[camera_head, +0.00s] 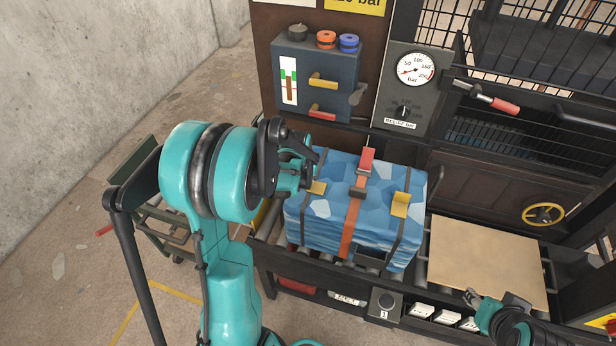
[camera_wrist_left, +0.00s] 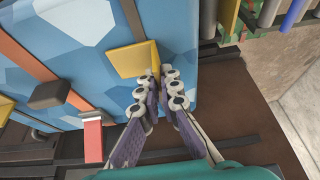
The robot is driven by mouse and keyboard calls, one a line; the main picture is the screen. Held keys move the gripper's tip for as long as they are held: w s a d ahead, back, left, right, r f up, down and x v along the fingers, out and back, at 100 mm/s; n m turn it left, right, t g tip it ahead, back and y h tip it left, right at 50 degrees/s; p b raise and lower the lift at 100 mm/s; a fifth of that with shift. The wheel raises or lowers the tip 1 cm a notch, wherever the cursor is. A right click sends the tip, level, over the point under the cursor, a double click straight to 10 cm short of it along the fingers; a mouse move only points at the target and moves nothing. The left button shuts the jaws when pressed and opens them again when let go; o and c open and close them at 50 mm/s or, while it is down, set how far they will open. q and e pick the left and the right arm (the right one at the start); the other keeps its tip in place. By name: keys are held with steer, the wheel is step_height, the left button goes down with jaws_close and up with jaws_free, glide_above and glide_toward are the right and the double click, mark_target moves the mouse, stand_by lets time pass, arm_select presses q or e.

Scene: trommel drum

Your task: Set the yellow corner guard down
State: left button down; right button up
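A blue patterned block (camera_head: 330,220) bound with straps stands on the bench. One yellow corner guard (camera_head: 316,188) is at its left top edge, by my left gripper (camera_head: 308,172). In the left wrist view that yellow corner guard (camera_wrist_left: 130,61) lies against the block, with one edge between the fingertips of my left gripper (camera_wrist_left: 158,84), which look closed on it. A second yellow corner guard (camera_head: 400,204) sits on the block's right strap. My right gripper (camera_head: 472,297) is low at the right, near the tan board; its finger opening is too small to judge.
An orange strap (camera_head: 350,228) with a red-handled buckle (camera_head: 366,160) crosses the block's middle. A tan board (camera_head: 485,260) lies bare at the right. A dark control box (camera_head: 318,75), a gauge panel (camera_head: 412,85) and a mesh cage stand behind. A yellow handwheel (camera_head: 544,214) is at the right.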

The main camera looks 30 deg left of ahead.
arm_select(q)
steer(key=c, duration=1.7)
jaws_free()
steer(key=shift+f, duration=0.1)
steer(key=shift+r, duration=0.2)
steer(key=p+v, duration=0.3)
steer(key=v, duration=0.8)
steer(key=s+d+r+m+t, duration=0.1)
steer(key=s+d, duration=0.3)
steer(key=d, duration=0.1)
steer(key=s+d+r+m+t, duration=0.1)
steer(key=s+d+r, duration=0.1)
steer(key=s+d, duration=0.3)
steer(key=s+d+r+h, duration=0.1)
steer(key=s+d+r, duration=0.1)
steer(key=s+d, duration=0.3)
steer(key=shift+s+d+m+t, duration=0.2)
steer(key=shift+d+m+t, duration=0.2)
steer(key=shift+d, duration=0.25)
